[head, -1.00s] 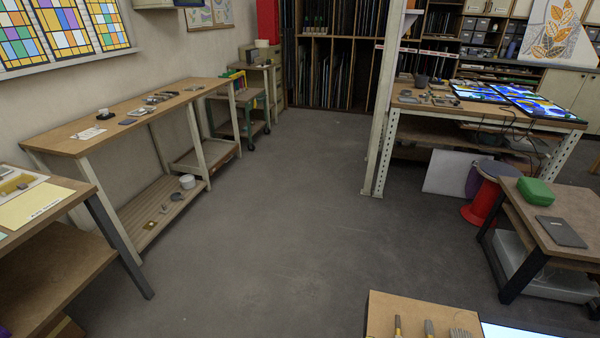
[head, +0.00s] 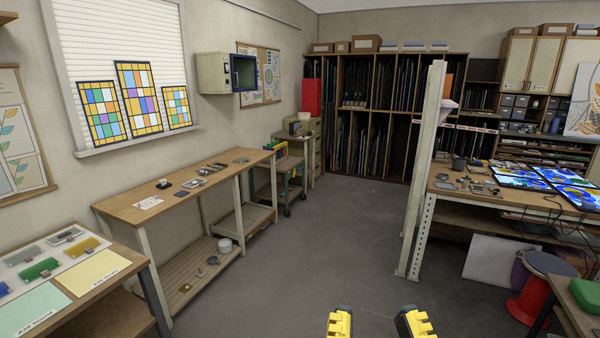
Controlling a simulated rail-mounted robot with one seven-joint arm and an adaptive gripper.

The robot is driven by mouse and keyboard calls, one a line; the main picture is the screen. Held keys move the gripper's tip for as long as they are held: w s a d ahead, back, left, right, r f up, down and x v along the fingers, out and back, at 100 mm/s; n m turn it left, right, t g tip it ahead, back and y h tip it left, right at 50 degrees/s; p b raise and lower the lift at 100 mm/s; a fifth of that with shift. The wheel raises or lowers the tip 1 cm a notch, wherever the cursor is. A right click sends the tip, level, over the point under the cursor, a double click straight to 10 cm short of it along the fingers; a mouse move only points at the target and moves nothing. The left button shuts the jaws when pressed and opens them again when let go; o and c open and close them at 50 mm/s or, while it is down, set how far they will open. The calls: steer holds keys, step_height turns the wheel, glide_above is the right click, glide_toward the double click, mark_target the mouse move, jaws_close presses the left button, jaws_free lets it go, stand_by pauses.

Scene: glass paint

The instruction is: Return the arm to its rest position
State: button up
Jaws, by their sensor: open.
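My gripper (head: 379,324) shows at the bottom edge of the head view, right of the middle. Its two yellow and black fingertips stand wide apart. Grey floor shows between them, and nothing is held. The rest of my arm is out of the frame. The fingertips appear clear of all furniture.
A long wooden workbench (head: 176,201) runs along the left wall. A table (head: 107,296) with coloured samples is at the near left. A worktable (head: 470,201) with glass panels and a white post (head: 425,170) stand at right. The middle floor (head: 310,255) is clear.

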step_height(320, 180, up, 25)
steer(key=p, duration=2.2)
steer(key=shift+r, duration=0.1)
